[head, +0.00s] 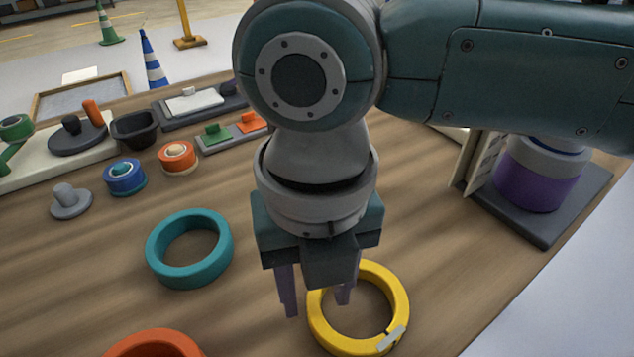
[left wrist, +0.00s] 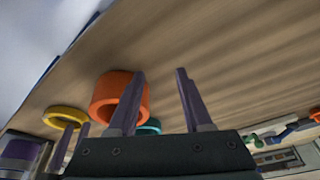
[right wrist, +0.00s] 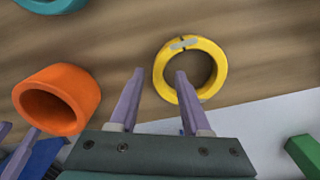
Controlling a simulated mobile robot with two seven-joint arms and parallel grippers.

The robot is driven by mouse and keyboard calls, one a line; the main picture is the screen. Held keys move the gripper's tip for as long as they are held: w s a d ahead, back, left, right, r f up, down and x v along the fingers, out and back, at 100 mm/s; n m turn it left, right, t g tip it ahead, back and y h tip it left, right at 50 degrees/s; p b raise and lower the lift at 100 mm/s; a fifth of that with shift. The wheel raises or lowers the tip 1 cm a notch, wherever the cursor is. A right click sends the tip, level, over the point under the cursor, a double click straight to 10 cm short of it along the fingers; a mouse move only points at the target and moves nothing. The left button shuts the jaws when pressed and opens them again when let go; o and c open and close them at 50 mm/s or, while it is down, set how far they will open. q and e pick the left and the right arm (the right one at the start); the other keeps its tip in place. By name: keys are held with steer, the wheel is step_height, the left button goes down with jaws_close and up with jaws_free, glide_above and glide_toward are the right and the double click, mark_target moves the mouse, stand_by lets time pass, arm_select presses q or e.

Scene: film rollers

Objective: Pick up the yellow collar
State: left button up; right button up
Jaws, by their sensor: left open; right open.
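The yellow collar (head: 401,300) is a flat ring with a grey clasp, lying on the table at the front in the head view. It also shows in the right wrist view (right wrist: 219,62) and at the left of the left wrist view (left wrist: 66,111). My right gripper (head: 316,304) is open and points down at the collar's left side. In the right wrist view its fingertips (right wrist: 160,73) appear on either side of the collar's left wall; their height above the table is hard to tell. My left gripper (left wrist: 160,72) is open and empty, near the orange ring, outside the head view.
An orange ring (head: 155,343) and a teal ring (head: 161,262) lie left of the collar. A purple roller (head: 537,180) stands on a dark base at the right. Blue and orange rollers (head: 125,177) and trays are farther back. The table's right edge is near the collar.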

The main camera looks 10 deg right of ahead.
step_height(320, 180, down, 2)
steer(key=shift+f, duration=0.2)
jaws_close()
steer(key=shift+r, duration=0.1)
stand_by(0.5)
